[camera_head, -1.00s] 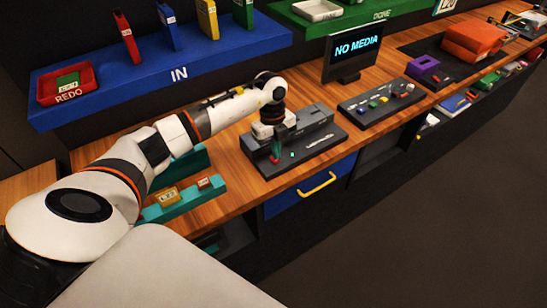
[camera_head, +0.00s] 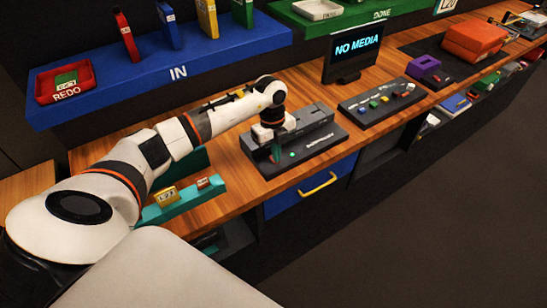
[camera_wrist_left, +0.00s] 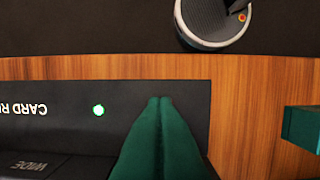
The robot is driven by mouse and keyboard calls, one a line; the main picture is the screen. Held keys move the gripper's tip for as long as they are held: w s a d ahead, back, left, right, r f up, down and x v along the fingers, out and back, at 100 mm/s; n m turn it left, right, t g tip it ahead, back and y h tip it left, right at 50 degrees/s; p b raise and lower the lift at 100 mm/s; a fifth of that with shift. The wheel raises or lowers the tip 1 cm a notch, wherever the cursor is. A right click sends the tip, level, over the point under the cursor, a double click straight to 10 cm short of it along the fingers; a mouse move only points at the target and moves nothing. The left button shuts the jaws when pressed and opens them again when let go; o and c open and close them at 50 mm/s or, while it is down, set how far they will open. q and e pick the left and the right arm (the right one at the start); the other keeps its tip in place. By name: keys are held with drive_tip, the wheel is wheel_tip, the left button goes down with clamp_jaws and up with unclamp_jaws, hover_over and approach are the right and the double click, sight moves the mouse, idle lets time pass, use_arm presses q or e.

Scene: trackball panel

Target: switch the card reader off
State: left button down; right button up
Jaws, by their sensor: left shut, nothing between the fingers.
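The card reader (camera_head: 308,132) is a dark grey unit on the wooden counter. My left gripper (camera_head: 275,158) points down over the left end of the reader's front plate. In the left wrist view, its green fingers (camera_wrist_left: 160,100) are shut together and empty, with the tips to the right of the lamp. A small red part shows near the fingertips in the head view. The fingers hide part of the plate, and I cannot tell if they touch it. My right gripper is out of view.
A teal rack (camera_head: 182,204) with small cards stands left of the reader. A button panel (camera_head: 380,104) and a "NO MEDIA" screen (camera_head: 356,52) are to the right. A blue shelf (camera_head: 120,85) hangs behind. A blue drawer (camera_head: 285,202) with a yellow handle lies below.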

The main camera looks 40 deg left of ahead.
use_arm(q)
drive_tip(key=shift+s+f, duration=0.1)
drive_tip(key=shift+f, duration=0.15)
wheel_tip(320, 180, up, 2)
drive_tip(key=shift+a+r+p, duration=0.15)
drive_tip(key=shift+r+p, duration=0.05)
drive_tip(key=shift+p, duration=0.75)
wheel_tip(320, 180, up, 2)
drive_tip(key=shift+r+p, duration=0.1)
drive_tip(key=shift+p, duration=0.7)
drive_tip(key=shift+r+p, duration=1)
drive_tip(key=shift+r, duration=0.25)
drive_tip(key=shift+d+f, duration=0.1)
drive_tip(key=shift+d, duration=0.1)
